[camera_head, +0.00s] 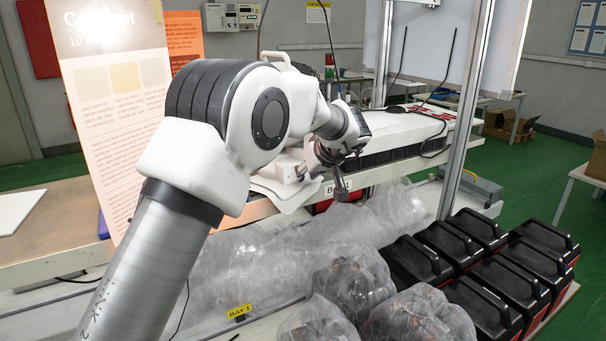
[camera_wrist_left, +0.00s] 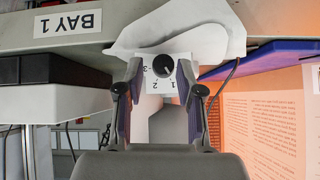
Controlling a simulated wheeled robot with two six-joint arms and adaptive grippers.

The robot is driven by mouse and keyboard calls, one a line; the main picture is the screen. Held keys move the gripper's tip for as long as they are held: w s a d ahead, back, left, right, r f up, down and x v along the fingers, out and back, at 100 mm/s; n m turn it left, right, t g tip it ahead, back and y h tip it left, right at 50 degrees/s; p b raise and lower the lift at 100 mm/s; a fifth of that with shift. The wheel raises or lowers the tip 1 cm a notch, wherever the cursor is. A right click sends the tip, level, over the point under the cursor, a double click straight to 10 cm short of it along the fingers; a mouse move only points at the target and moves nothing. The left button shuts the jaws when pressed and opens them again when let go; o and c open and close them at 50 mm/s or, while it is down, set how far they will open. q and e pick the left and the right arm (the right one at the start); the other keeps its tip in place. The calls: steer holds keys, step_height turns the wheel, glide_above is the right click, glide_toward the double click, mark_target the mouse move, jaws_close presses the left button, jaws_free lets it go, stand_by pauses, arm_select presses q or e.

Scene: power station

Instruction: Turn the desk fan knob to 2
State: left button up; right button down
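The desk fan's white control face (camera_wrist_left: 153,92) is in the middle of the left wrist view. It carries a round black knob (camera_wrist_left: 163,65) with printed numbers beside it, including 2 and 3. I cannot tell which number the knob points to. My left gripper (camera_wrist_left: 159,92) is open, with one finger on each side of the control face. I cannot tell if the fingers touch the knob. In the head view, my left gripper (camera_head: 341,188) hangs by the bench edge, next to white fan parts (camera_head: 287,168); the knob is not visible there. My right gripper is not in view.
A Bay 1 label (camera_wrist_left: 68,22) is on the bench edge. An orange printed panel (camera_wrist_left: 270,120) stands close on the right in the wrist view. Several plastic-wrapped items (camera_head: 345,285) and black cases (camera_head: 510,290) fill the lower right of the head view.

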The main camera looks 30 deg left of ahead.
arm_select(q)
steer(key=shift+a+f, duration=0.35)
steer(key=shift+a, duration=0.15)
steer(key=shift+d, duration=0.15)
steer(key=c, duration=0.5)
jaws_close()
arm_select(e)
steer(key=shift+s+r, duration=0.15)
arm_select(q)
steer(key=shift+r+p, duration=0.1)
steer(key=shift+p, duration=0.35)
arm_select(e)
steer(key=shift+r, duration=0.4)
